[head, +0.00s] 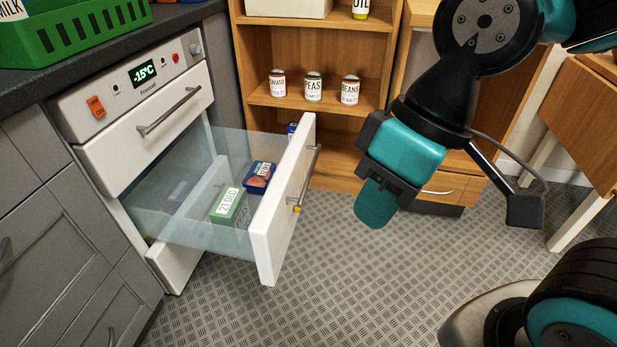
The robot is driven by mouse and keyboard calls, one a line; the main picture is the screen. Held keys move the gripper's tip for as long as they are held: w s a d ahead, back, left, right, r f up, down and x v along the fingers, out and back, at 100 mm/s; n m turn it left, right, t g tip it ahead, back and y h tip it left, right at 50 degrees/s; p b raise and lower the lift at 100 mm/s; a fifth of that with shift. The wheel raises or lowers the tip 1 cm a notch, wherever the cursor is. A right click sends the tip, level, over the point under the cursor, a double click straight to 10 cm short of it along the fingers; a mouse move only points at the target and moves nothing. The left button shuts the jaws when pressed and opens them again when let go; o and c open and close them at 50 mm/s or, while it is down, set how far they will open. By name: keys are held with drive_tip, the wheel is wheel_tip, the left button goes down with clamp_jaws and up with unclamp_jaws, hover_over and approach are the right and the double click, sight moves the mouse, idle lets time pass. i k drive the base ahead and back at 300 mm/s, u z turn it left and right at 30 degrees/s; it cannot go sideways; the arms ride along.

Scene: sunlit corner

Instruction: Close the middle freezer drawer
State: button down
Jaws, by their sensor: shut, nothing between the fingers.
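The middle freezer drawer (285,215) stands pulled far out of the freezer (135,80) at the left. It has a white front with a grey bar handle and clear sides. Inside lie a green box (230,205) and a blue and red box (259,177); part of another blue item shows behind the front. The top drawer (150,125) is shut. My gripper (376,203) is to the right of the open drawer's front, apart from it, pointing down. It is shut and empty.
A wooden shelf (320,107) behind holds several cans, an oil bottle (360,8) and a white box. A green crate (75,30) sits on the dark counter at upper left. A wooden table (585,115) stands at right. The patterned floor (340,285) in front is clear.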

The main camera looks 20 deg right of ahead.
sight(271, 229)
drive_tip(key=u, duration=0.15)
drive_tip(key=k, duration=0.2)
drive_tip(key=z, duration=0.8)
drive_tip(key=i, duration=0.6)
drive_tip(key=u, duration=1.4)
